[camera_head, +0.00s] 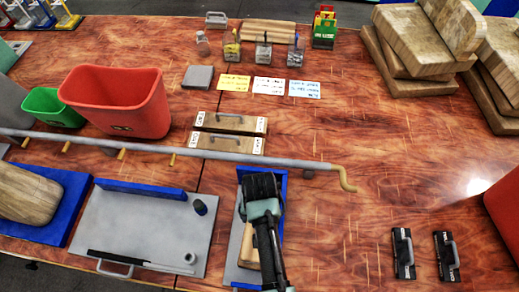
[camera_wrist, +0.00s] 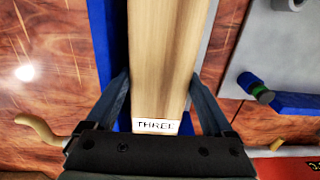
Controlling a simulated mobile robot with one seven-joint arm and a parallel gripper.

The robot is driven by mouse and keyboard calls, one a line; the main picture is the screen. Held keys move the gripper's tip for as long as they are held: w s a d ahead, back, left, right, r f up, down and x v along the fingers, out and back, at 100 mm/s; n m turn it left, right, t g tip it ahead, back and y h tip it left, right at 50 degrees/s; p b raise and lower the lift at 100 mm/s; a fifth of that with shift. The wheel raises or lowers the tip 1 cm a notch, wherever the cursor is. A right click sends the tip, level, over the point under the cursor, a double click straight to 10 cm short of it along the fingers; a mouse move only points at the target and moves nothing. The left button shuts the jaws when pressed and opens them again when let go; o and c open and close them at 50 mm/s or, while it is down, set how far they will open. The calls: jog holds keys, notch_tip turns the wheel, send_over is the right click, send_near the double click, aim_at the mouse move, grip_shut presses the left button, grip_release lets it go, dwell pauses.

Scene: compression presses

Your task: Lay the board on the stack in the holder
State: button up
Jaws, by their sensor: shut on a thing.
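My gripper (camera_head: 262,203) is above the holder (camera_head: 236,274), a grey base with blue walls at the front middle of the table. In the wrist view my gripper (camera_wrist: 162,85) is shut on a long pale wooden board (camera_wrist: 163,45), one finger on each side. The board's near end has a white label reading THREE. The holder's blue wall (camera_wrist: 108,40) runs along the left of the board there. Pale wood (camera_head: 247,250) shows beside my arm in the head view. The stack is hidden, and I cannot tell whether the board touches it.
A grey pipe with a yellow crank (camera_head: 345,178) crosses just behind the holder. A grey plate (camera_head: 130,230) with a blue bar lies to the left. Two wooden boards with handles (camera_head: 225,122) lie behind the pipe. Black handled blocks (camera_head: 403,254) lie at right; table between is clear.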

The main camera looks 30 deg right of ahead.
jog(key=shift+f, duration=0.25)
jog(key=o, duration=1.4)
notch_tip(320, 180, up, 13)
jog(key=shift+a+b, duration=0.1)
jog(key=shift+b, duration=0.2)
